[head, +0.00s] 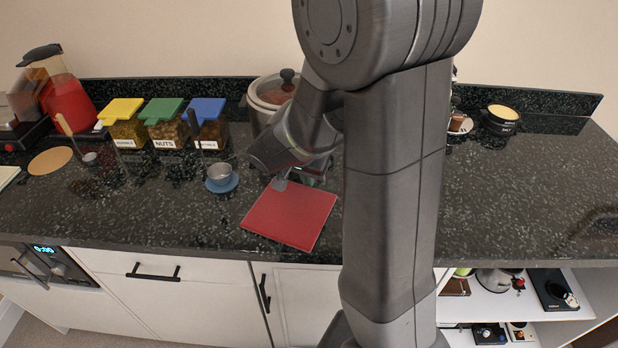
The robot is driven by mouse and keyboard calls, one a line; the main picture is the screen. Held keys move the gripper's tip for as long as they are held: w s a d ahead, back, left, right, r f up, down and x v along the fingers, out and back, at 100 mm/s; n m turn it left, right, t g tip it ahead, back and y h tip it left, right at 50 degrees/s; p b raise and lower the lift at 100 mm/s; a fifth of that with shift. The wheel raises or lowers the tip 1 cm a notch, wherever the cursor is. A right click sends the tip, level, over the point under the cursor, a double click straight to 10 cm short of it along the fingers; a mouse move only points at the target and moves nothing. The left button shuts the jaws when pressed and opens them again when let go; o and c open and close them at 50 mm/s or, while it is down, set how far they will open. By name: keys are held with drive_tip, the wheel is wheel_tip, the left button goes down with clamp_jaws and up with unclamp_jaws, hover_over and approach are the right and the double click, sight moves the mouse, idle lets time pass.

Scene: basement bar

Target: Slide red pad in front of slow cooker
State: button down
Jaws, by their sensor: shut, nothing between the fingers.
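The red pad (290,215) is a flat red square lying on the dark speckled counter, near its front edge. The slow cooker (262,112) stands behind it against the backsplash, silver with a dark reddish lid and a black knob. My arm hides its right side and lower front. My gripper (281,184) is shut and points down at the pad's back edge, toward its left half. Whether the fingertips touch the pad or hover over it I cannot tell. The pad's right side runs close to my arm's column in the picture.
A grey cup on a blue saucer (222,184) stands left of the pad. Jars with yellow, green and blue lids (163,122) stand behind it. A red blender (68,103) is far left. A salt pot (501,119) is back right. The right counter is mostly clear.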

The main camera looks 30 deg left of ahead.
drive_tip(key=v, duration=1.3)
drive_tip(key=shift+r, duration=0.35)
drive_tip(key=shift+s, duration=0.15)
drive_tip(key=x, duration=1.3)
drive_tip(key=shift+f, duration=0.35)
drive_tip(key=shift+w+p, duration=0.35)
drive_tip(key=shift+w, duration=0.1)
drive_tip(key=shift+s+f, duration=0.1)
